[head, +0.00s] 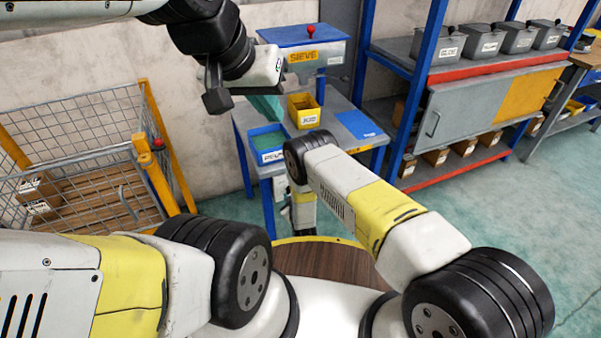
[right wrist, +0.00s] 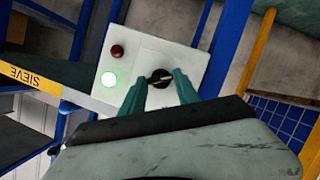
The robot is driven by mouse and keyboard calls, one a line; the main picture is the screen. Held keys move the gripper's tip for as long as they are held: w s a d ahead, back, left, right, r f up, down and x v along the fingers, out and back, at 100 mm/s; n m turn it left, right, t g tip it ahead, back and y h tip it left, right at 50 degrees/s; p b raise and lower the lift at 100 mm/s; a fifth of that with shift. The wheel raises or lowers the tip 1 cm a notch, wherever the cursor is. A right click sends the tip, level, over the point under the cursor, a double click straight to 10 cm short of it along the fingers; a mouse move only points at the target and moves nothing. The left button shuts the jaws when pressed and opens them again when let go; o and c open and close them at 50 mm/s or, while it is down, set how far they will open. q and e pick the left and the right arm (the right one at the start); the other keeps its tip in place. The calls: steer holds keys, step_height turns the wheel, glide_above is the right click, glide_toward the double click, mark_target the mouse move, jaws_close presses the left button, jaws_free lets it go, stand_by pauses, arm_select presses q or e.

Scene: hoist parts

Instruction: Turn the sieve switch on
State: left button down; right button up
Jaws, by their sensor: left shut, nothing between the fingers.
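The sieve switch is a black rotary knob (right wrist: 158,79) on a white plate (right wrist: 195,62) in the right wrist view. Its pale pointer lies slanted. The green lamp (right wrist: 109,79) on the plate is lit and the red lamp (right wrist: 117,51) is dark. My right gripper (right wrist: 159,76) has its teal fingers spread on either side of the knob; contact is unclear. In the head view my right forearm hides the switch and most of that gripper. My left gripper (head: 268,108) is shut and empty above the sieve table (head: 333,98).
The sieve (head: 303,57) stands at the back of the table. A blue bin (head: 268,155) and a yellow bin (head: 304,120) sit on it. A wire cage cart (head: 85,120) is left; a blue shelf unit (head: 470,65) with grey boxes is right. Green floor is open at lower right.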

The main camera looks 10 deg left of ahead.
steer(key=o, duration=0.4)
steer(key=shift+c, duration=0.2)
steer(key=v, duration=0.8)
steer(key=shift+w+a, duration=0.1)
